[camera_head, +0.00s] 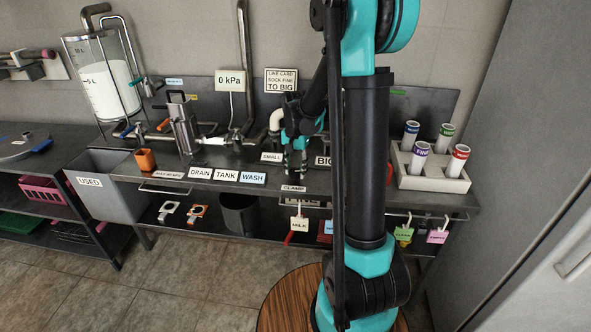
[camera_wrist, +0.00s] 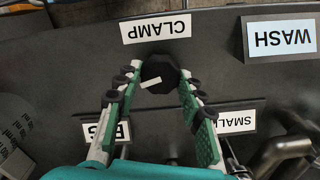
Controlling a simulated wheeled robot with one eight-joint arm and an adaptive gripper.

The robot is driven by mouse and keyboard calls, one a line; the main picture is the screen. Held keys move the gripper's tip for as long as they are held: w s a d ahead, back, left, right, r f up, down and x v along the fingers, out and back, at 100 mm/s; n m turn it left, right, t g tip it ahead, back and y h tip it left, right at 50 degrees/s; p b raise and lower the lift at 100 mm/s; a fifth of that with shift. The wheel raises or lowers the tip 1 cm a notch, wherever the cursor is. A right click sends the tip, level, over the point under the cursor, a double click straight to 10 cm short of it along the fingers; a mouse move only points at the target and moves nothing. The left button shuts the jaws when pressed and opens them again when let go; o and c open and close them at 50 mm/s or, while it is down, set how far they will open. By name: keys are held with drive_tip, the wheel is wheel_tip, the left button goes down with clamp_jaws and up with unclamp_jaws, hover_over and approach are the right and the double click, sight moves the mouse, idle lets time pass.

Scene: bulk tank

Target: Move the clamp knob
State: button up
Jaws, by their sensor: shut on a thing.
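The clamp knob (camera_wrist: 160,70) is black and round, with a white pointer strip on it. In the wrist view it sits on the dark bench top beside the CLAMP label (camera_wrist: 156,28). My gripper (camera_wrist: 161,77) has its two green-padded fingers on either side of the knob, closed on it near the fingertips. In the head view my gripper (camera_head: 296,172) points down at the front of the bench, just behind the CLAMP label (camera_head: 293,188). The knob cannot be made out there behind the fingers.
The SMALL (camera_wrist: 236,120) and BIG (camera_wrist: 106,131) labels lie close to my fingers. The WASH label (camera_head: 253,178) is to the left. A white rack (camera_head: 430,176) with several coloured tubes stands at right. Pipes and a metal canister (camera_head: 185,128) stand behind and left.

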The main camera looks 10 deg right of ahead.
sight(296, 171)
drive_tip(key=o, duration=1.2)
drive_tip(key=shift+c, duration=0.2)
wheel_tip(296, 171, up, 12)
drive_tip(key=s+d+f+n+t, duration=0.2)
drive_tip(key=s+f, duration=0.4)
drive_tip(key=s, duration=0.5)
drive_tip(key=s+d+f+n+t, duration=0.2)
drive_tip(key=s+f+n, duration=0.3)
drive_tip(key=s, duration=0.6)
drive_tip(key=shift+f, duration=0.6)
